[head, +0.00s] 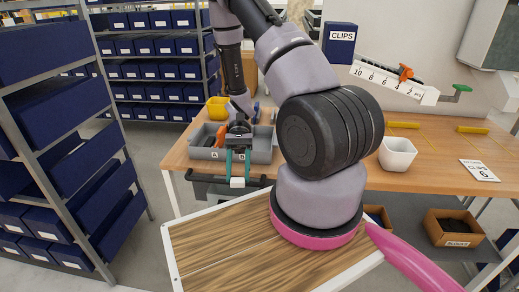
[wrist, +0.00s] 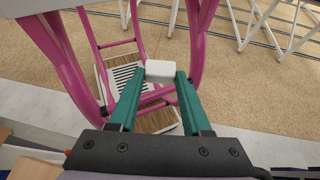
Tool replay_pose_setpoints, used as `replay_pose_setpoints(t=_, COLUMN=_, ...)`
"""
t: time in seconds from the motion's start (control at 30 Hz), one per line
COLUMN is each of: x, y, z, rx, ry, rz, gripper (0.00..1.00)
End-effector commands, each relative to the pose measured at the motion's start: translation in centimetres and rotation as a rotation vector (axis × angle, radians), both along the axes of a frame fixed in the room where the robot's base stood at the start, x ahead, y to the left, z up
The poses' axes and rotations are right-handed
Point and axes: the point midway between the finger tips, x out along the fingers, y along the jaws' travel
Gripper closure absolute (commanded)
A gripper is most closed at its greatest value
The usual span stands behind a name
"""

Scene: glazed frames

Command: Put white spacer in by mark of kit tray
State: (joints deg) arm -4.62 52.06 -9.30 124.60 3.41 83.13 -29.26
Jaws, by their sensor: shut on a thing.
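The white spacer (wrist: 160,70) is a small white block held between the two teal fingertips of my gripper (wrist: 160,84). In the head view the spacer (head: 237,183) hangs below my gripper (head: 238,172), in front of the kit tray. The kit tray (head: 262,151) is a grey tray on the wooden table, with marks A (head: 214,155) and B (head: 240,157) on its inside. My gripper and arm hide part of the tray. The wrist view shows the floor and pink frames behind the spacer, and no tray.
A yellow cup (head: 217,108) stands behind the tray. A white bowl (head: 397,153) and a card reading CLIPS 6 (head: 479,170) are on the table to the right. A blue CLIPS box (head: 340,41) stands at the back. Shelves of blue bins (head: 60,110) are at left.

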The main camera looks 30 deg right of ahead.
Motion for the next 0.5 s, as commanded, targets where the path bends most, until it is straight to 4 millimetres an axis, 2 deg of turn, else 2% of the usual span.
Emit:
replay_pose_setpoints(t=0.13, x=-0.9, y=-5.3, z=-0.1, rx=-0.005, ry=-0.013, rz=0.419, gripper=1.0)
replay_pose_setpoints(t=0.27, x=0.7, y=-10.3, z=0.4, rx=-0.003, ry=-0.027, rz=0.805, gripper=1.0)
replay_pose_setpoints(t=0.4, x=4.9, y=-14.7, z=1.4, rx=0.006, ry=-0.041, rz=1.228, gripper=1.0)
replay_pose_setpoints(t=0.5, x=9.1, y=-16.5, z=2.3, rx=0.017, ry=-0.052, rz=1.519, gripper=1.0)
